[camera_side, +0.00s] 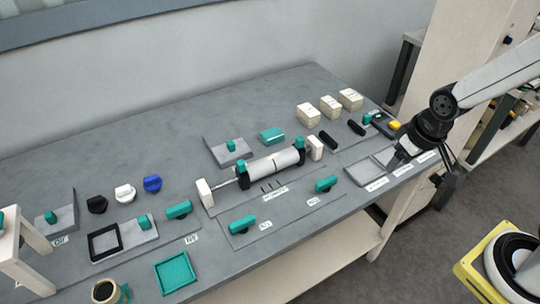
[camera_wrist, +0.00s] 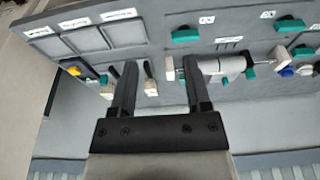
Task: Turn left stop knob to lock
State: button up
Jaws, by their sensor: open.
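The white roll (camera_side: 272,163) lies on a shaft between two black supports in the middle of the grey bench. A teal knob (camera_side: 241,167) tops the left support, and another teal knob (camera_side: 299,143) tops the right one. I cannot read either knob's lock state. The roll also shows in the wrist view (camera_wrist: 225,65), with small teal parts near its ends. My gripper (camera_side: 402,156) is over the bench's right end, well apart from both knobs. In the wrist view my gripper (camera_wrist: 158,68) has its two black fingers spread with nothing held between them.
Teal handles (camera_side: 242,225) and (camera_side: 326,184) lie in front of the roll. Pale blocks (camera_side: 308,114) and black bars (camera_side: 328,141) stand behind its right end. Black, white and blue knobs (camera_side: 152,183) stand left. Flat grey squares (camera_side: 364,172) lie near my gripper.

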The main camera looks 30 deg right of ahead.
jog(key=w+a+f+m+y, duration=0.1)
jog(key=w+a+m, duration=0.3)
jog(key=w+a, duration=0.15)
jog(key=m+g+y, duration=0.3)
jog(key=m+y, duration=0.1)
jog(key=m, duration=1)
send_near(243, 220)
jog(key=shift+s+a+f, duration=0.15)
jog(key=shift+a+f, duration=0.5)
jog(key=shift+f, duration=0.2)
jog(key=shift+x, duration=3.85)
jog(key=shift+d+f, duration=0.1)
jog(key=shift+d, duration=0.05)
grip_shut()
